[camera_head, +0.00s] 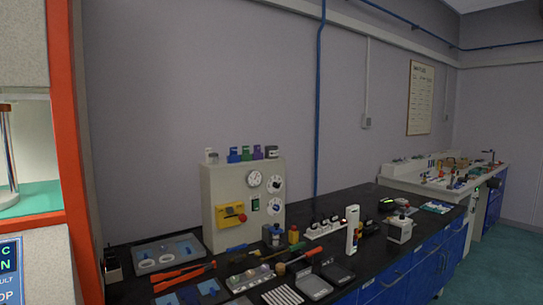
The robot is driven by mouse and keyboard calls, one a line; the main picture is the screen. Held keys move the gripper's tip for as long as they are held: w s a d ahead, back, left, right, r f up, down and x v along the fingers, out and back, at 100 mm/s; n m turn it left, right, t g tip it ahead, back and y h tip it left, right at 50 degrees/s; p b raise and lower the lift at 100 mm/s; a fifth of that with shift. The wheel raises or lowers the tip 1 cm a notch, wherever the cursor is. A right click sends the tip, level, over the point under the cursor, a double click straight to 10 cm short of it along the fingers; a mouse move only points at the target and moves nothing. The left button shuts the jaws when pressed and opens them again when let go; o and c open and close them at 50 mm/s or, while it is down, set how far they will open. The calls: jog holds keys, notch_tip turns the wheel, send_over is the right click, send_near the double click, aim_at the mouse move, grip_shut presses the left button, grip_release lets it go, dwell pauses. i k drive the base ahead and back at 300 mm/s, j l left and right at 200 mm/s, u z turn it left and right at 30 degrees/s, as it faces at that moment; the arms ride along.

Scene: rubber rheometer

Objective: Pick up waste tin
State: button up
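I cannot single out a waste tin with certainty. Two small dark, flat, square items, a nearer one (312,287) and a farther one (337,273), lie near the front edge of the black bench (345,204). A small grey container with a dark top (271,236) stands in front of the panel box, with a yellow bottle (293,235) to its right. My gripper is not in view.
A beige panel box (234,190) with dials stands against the wall. A grey tray (167,254), orange-handled tools (180,278) and a white upright device (352,229) crowd the bench. An orange-framed machine (66,140) fills the left. Floor (478,262) shows at right.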

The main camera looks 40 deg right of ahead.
aim_at(270, 152)
jog(key=i+j+z, duration=0.1)
jog(key=i+z, duration=0.2)
jog(key=i, duration=0.9)
